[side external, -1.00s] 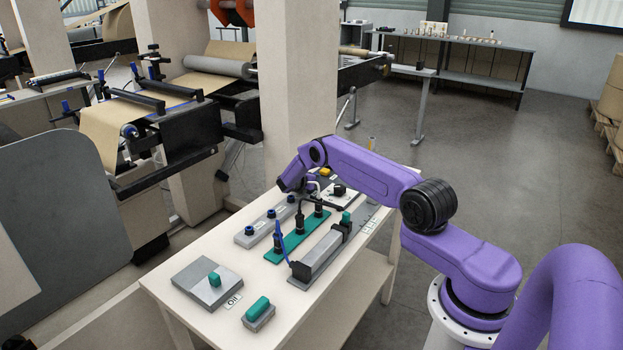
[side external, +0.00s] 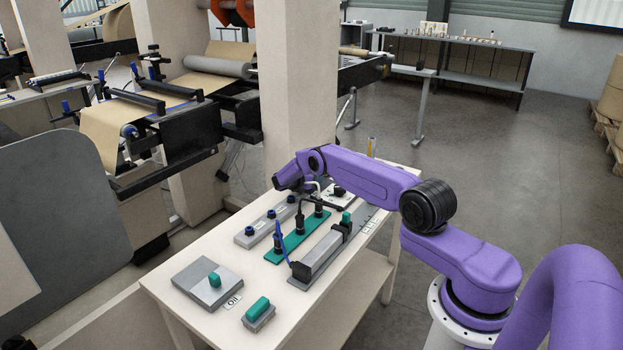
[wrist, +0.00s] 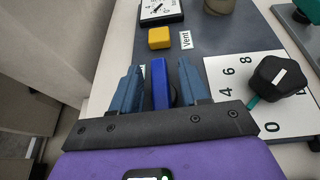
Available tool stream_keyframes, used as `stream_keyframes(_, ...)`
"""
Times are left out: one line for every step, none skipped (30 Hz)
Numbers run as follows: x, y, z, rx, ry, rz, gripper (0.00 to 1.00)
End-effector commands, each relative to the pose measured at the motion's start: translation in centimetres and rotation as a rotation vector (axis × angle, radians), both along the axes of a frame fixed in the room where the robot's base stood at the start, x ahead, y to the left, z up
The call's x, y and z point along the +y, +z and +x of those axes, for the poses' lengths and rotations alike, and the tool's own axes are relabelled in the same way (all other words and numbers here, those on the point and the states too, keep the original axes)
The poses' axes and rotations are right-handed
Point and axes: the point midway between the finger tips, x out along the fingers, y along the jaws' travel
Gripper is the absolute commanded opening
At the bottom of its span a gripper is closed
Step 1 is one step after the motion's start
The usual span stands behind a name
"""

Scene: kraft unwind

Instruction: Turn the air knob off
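My gripper (wrist: 159,66) points down at the table in the wrist view. Its two blue-grey fingers are apart, on either side of an upright blue bar-shaped handle (wrist: 159,88). Narrow gaps show beside the handle, and a dark round part sits behind it. I cannot tell whether this is the air knob; its label is hidden. A black knob (wrist: 278,80) with a white pointer mark stands on a white numbered plate (wrist: 228,66), to the right of my fingers. In the side view this black knob (side external: 339,190) is beside my wrist, and my fingertips are hidden.
A yellow block (wrist: 159,38), a "Vent" label (wrist: 186,39) and a dial gauge (wrist: 160,9) lie beyond my fingers. On the table (side external: 190,318) are a green base (side external: 283,254), a grey block (side external: 320,252) and teal knobs (side external: 214,280) nearer the camera.

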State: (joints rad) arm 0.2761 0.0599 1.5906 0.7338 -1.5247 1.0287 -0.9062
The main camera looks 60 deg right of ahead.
Motion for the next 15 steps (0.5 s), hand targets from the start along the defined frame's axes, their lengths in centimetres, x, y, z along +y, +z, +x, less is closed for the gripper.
stream_keyframes(0.1,0.0,0.0,0.001,0.000,0.000,0.45)
stream_keyframes(0.1,0.0,0.0,0.001,0.000,0.001,0.45)
stream_keyframes(0.2,0.0,0.0,0.001,0.001,0.001,0.45)
stream_keyframes(0.3,0.1,0.0,0.002,0.002,0.001,0.45)
stream_keyframes(0.4,0.1,0.1,0.001,0.003,0.001,0.45)
stream_keyframes(0.7,0.2,0.1,0.002,0.003,0.001,0.45)
stream_keyframes(0.9,0.3,0.1,0.003,0.003,0.001,0.45)
stream_keyframes(1.2,0.4,0.1,0.002,0.003,0.001,0.45)
stream_keyframes(1.6,0.6,0.0,0.002,0.003,0.001,0.45)
stream_keyframes(1.9,0.8,0.0,0.002,0.003,0.000,0.45)
stream_keyframes(2.2,0.9,0.0,0.003,0.003,0.001,0.45)
stream_keyframes(2.8,1.1,0.0,0.002,0.004,0.000,0.45)
stream_keyframes(3.2,1.3,0.0,0.002,0.005,0.000,0.45)
stream_keyframes(3.8,1.5,0.0,0.002,0.006,0.001,0.45)
stream_keyframes(4.4,1.8,-0.1,0.001,0.005,0.001,0.45)
